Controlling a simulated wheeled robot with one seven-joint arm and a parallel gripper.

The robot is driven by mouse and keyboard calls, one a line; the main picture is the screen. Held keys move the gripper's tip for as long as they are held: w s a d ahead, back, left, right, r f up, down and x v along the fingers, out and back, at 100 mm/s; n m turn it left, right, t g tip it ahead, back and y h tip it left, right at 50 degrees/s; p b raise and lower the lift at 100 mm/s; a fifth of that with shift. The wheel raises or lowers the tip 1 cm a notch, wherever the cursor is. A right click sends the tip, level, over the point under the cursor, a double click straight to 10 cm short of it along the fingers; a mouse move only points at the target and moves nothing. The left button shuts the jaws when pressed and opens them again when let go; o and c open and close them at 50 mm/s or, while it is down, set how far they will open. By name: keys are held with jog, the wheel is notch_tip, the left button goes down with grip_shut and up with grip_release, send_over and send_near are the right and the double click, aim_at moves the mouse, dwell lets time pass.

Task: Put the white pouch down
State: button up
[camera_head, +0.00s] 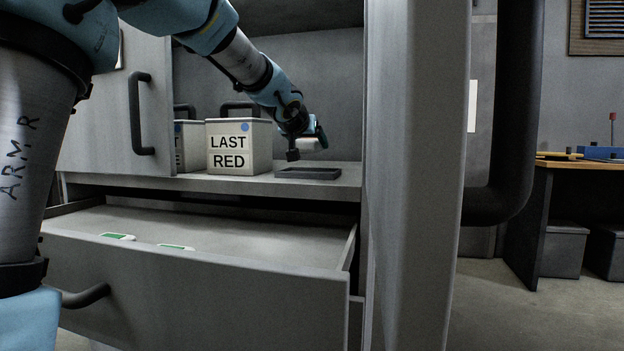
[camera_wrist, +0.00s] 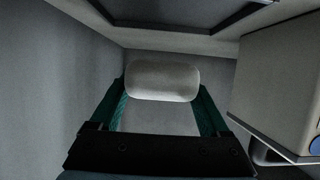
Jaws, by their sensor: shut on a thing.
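The white pouch (camera_wrist: 163,81) is a small pale, rounded bundle between the two green-lined fingers of my gripper (camera_wrist: 163,95) in the wrist view. In the head view the pouch (camera_head: 309,144) shows just behind the dark wrist parts, and my gripper (camera_head: 315,135) is inside the open cabinet. It is above and slightly behind a shallow dark tray (camera_head: 308,173) on the cabinet shelf. The pouch appears held above the shelf, apart from the tray. The far fingertips are partly hidden.
A box labelled LAST RED (camera_head: 240,147) stands on the shelf left of the tray, with another box (camera_head: 189,146) beside it. Below, an open drawer (camera_head: 200,225) holds green-and-white flat items (camera_head: 118,236). A cabinet door (camera_head: 415,180) stands open at right.

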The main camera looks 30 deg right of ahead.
jog(key=shift+f+b, duration=1.6)
jog(key=shift+f, duration=1.05)
jog(key=shift+f, duration=0.1)
jog(key=shift+f, duration=0.15)
jog(key=o, duration=1.2)
jog(key=shift+o, duration=0.2)
jog(key=shift+r, duration=0.3)
jog(key=p+v, duration=0.2)
jog(key=v, duration=0.9)
jog(key=shift+s+a, duration=0.1)
jog(key=shift+a, duration=0.05)
jog(key=shift+s+a+r, duration=0.1)
jog(key=shift+s+a, duration=0.15)
